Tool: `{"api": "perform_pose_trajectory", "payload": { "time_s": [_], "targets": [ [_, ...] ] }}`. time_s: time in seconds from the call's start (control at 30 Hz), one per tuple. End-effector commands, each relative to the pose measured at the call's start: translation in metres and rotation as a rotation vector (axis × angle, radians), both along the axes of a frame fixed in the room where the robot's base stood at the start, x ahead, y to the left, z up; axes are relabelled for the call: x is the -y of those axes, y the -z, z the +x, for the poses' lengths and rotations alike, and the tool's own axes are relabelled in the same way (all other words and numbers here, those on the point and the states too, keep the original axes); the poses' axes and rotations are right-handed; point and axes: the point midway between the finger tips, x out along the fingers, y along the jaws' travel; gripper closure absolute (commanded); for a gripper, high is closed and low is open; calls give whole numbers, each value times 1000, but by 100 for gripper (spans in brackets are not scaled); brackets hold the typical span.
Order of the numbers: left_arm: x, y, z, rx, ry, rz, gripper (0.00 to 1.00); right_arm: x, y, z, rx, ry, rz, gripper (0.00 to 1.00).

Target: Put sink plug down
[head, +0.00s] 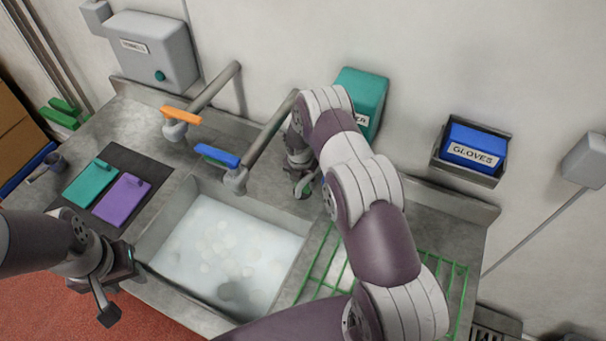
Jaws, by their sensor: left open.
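The steel sink (180,208) holds cloudy, foamy water. My right gripper (303,188) is at the back right of the sink, beside the blue-handled tap. It is small and partly hidden by my arm, so I cannot tell its jaws.
Two taps, with an orange handle (181,115) and a blue handle (217,156), stand behind the sink. Teal (90,184) and purple (122,200) pads lie on a dark mat at left. A green wire rack (325,262) is at right. A glove box (473,146) hangs on the wall.

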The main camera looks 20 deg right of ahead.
Motion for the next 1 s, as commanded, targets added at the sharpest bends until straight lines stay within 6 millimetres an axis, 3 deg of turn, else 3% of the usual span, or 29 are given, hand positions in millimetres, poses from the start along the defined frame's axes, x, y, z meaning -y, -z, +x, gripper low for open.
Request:
{"api": "perform_pose_trajectory", "payload": {
  "time_s": [0.03,0.37,0.4,0.47,0.5,0.87,1.0],
  "targets": [
    [0,-6,0,0,0,0,57,1,-2,1,1,0,0,76],
    [0,2,0,0,0,0,57,1,6,1,1,0,-1,76],
    [0,2,0,-1,0,0,57,1,6,1,1,0,-1,40],
    [0,1,0,0,0,0,57,1,4,1,1,0,-1,20],
    [0,1,0,0,0,0,57,1,4,1,1,0,-1,17],
    [0,-2,0,0,0,0,57,1,-3,1,2,0,-1,17],
    [0,8,0,0,0,0,57,-2,-26,0,5,-1,-1,17]
  ]
}}
